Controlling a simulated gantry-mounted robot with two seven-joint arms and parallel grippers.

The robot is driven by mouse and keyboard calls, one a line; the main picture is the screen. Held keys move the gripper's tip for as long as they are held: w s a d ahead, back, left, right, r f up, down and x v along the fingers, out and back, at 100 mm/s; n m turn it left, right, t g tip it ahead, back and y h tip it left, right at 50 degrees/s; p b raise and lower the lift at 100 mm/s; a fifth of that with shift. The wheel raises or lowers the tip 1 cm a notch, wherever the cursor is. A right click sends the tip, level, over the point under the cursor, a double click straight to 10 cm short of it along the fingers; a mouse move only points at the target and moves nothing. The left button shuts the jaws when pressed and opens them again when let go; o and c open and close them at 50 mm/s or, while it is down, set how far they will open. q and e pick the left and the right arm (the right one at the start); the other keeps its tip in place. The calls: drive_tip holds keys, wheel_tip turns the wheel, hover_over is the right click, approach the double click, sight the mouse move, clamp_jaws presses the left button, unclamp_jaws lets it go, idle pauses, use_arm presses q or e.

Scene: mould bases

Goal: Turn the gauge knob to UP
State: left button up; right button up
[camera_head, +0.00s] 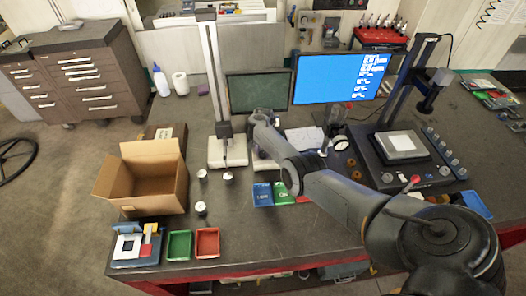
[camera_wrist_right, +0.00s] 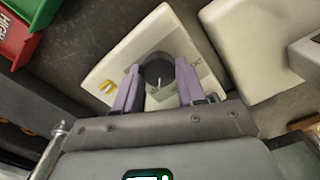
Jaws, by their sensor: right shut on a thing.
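In the right wrist view, a dark round gauge knob (camera_wrist_right: 158,70) with a thin white pointer line stands on a pale plate (camera_wrist_right: 165,32). The fingers of my right gripper (camera_wrist_right: 157,78) are on either side of the knob, shut on it. The pointer line runs toward the bottom of that view. Lettering on the plate beside the knob is too small and covered to read. In the head view, my right arm covers the knob, and only part of a pale base (camera_head: 263,164) shows by the wrist. My left gripper is not in view.
A gauge stand (camera_head: 228,152) is left of my right wrist. Blue (camera_head: 262,195) and green (camera_head: 282,194) trays lie in front, with a red one partly hidden. A cardboard box (camera_head: 150,187) stands at left. The front middle of the table (camera_head: 255,232) is clear.

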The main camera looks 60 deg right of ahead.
sight(263, 153)
idle(0.4)
drive_tip(key=o, duration=1.1)
drive_tip(key=shift+c, duration=0.2)
wheel_tip(263, 153, up, 11)
drive_tip(key=p, duration=0.2)
drive_tip(key=shift+f+p, duration=0.15)
drive_tip(key=shift+p, duration=0.15)
